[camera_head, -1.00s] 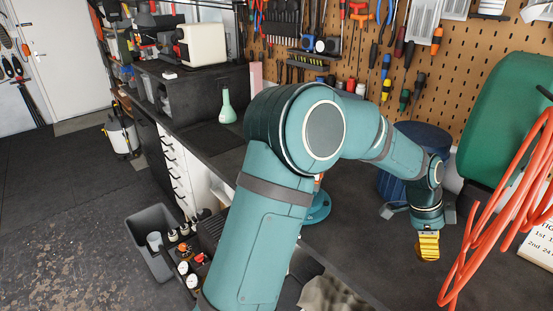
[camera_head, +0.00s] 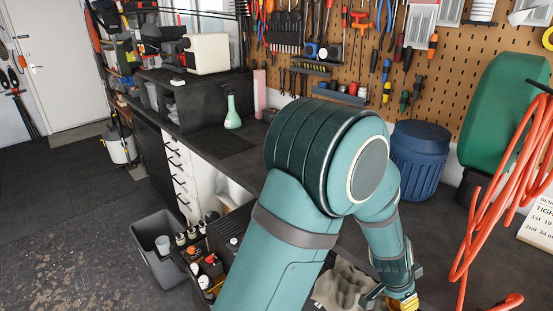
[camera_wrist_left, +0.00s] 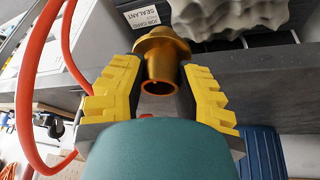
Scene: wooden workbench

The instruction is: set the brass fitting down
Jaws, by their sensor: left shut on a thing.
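The brass fitting (camera_wrist_left: 163,62) shows in the left wrist view as a gold piece with a wide rounded flange and a short open tube. My left gripper (camera_wrist_left: 160,95) has its yellow ridged fingers closed on either side of the tube. In the head view the left gripper (camera_head: 392,299) is low at the bottom edge, just right of the grey foam, and I cannot make out the fitting clearly there. My right gripper is in neither view.
Grey bumpy foam (camera_head: 343,284) lies beside the gripper; it also shows in the wrist view (camera_wrist_left: 228,15). A blue drum (camera_head: 420,160) stands behind on the dark bench (camera_head: 440,235). An orange hose (camera_head: 492,205) hangs at the right. Bins with bottles are at lower left.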

